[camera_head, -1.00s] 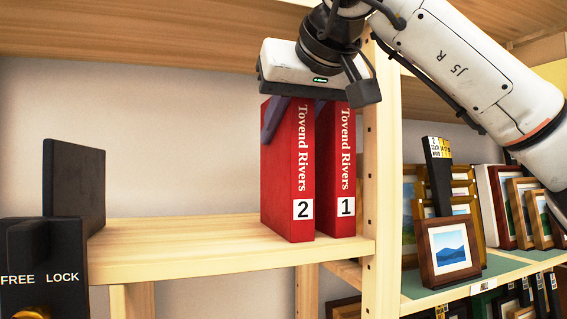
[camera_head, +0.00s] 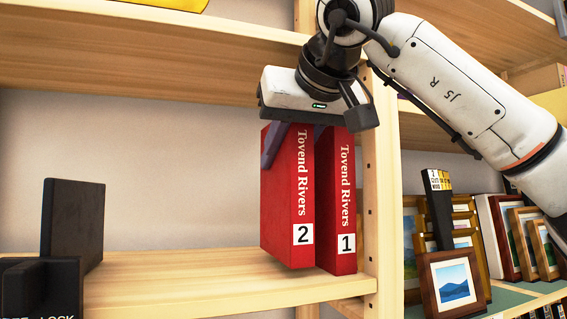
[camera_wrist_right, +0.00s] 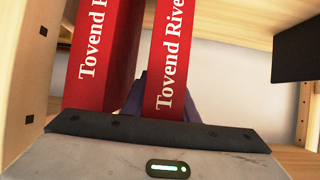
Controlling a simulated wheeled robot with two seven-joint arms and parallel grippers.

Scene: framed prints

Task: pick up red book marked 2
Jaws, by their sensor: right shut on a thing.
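The red book marked 2 (camera_head: 288,200) stands upright, spine outward with "Tovend Rivers" in white, its lower edge slightly above the shelf board. My right gripper (camera_head: 292,145) comes down over its top and is shut on it, one finger on its left side and the other in the gap toward the red book marked 1 (camera_head: 337,205). Book 1 stands on the shelf close to the right. In the right wrist view book 2 (camera_wrist_right: 172,55) is between the purple fingers, with book 1 (camera_wrist_right: 97,60) to its left. My left gripper is not in view.
A wooden upright (camera_head: 383,190) stands just right of book 1. A shelf board (camera_head: 180,75) runs above. A dark block (camera_head: 75,225) stands at the left; the shelf (camera_head: 180,280) between is clear. Framed prints (camera_head: 453,283) stand at the right.

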